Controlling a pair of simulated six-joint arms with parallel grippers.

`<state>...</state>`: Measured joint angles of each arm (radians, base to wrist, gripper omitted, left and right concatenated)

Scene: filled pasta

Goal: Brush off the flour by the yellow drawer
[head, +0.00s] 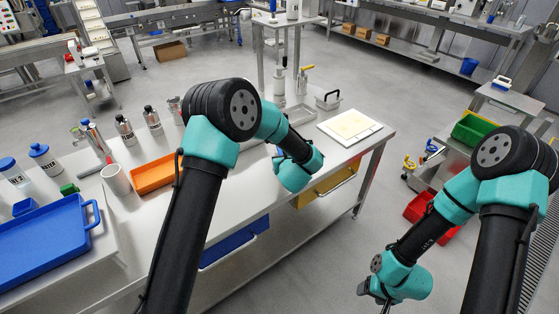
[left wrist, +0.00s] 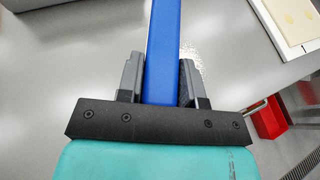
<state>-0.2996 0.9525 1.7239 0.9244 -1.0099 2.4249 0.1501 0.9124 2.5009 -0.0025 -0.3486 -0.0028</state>
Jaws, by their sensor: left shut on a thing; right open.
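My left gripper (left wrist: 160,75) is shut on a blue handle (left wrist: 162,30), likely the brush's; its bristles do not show. In the left wrist view white specks of flour (left wrist: 195,65) lie on the grey table just right of the handle. The yellow drawer (head: 325,189) is under the table's right end, just below my left wrist. My right gripper (head: 376,298) hangs over the floor at the lower right, empty and open, its fingers partly hidden.
A white board (head: 372,133) with a pale yellow sheet lies near the table's right corner. An orange tray (head: 152,176), a white mug (head: 116,179) and several bottles stand at the left. A blue drawer (head: 234,240) is under the table. A metal tray lies behind my left wrist.

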